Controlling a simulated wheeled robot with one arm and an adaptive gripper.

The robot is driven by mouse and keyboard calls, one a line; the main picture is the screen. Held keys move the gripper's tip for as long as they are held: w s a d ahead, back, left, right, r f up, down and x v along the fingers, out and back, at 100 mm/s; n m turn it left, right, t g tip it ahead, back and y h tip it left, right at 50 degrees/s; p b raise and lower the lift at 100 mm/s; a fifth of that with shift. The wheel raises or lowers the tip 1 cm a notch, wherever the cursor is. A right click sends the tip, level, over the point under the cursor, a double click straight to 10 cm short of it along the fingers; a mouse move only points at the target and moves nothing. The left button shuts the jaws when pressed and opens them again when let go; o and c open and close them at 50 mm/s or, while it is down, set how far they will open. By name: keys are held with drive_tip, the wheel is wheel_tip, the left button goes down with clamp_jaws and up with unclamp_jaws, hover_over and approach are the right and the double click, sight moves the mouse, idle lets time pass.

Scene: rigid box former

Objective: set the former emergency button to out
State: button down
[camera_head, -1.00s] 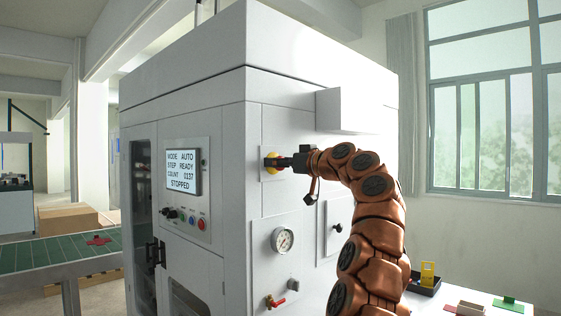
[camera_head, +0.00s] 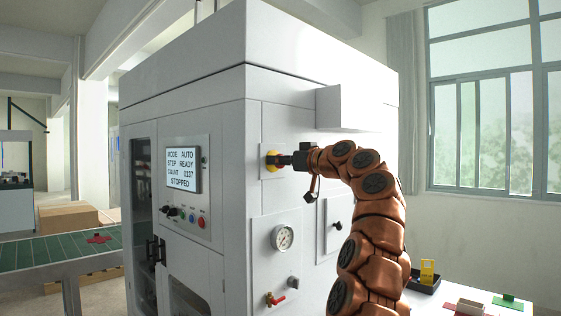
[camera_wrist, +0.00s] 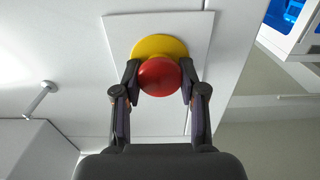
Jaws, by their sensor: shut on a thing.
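The emergency button shows in the wrist view as a round red head (camera_wrist: 159,78) in front of a yellow disc (camera_wrist: 160,46) on a light panel plate (camera_wrist: 195,40). In the head view the yellow disc (camera_head: 271,166) is on the side of the white former (camera_head: 350,85), with the red head mostly hidden by my gripper. My gripper (camera_wrist: 159,84) is shut on the red head, one finger at each side of it. In the head view my gripper (camera_head: 284,161) reaches the button from the right. I cannot tell from these views whether the button is in or out.
A pressure gauge (camera_head: 283,237) and a red-handled valve (camera_head: 275,299) sit below the button. A grey box (camera_head: 342,107) juts out above right. A table (camera_head: 440,298) with small items is at lower right.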

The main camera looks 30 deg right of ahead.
drive_tip(key=shift+s+d, duration=0.15)
drive_tip(key=shift+s, duration=0.3)
drive_tip(key=c, duration=0.7)
unclamp_jaws()
drive_tip(key=shift+o, duration=0.2)
drive_tip(key=v, duration=1.2)
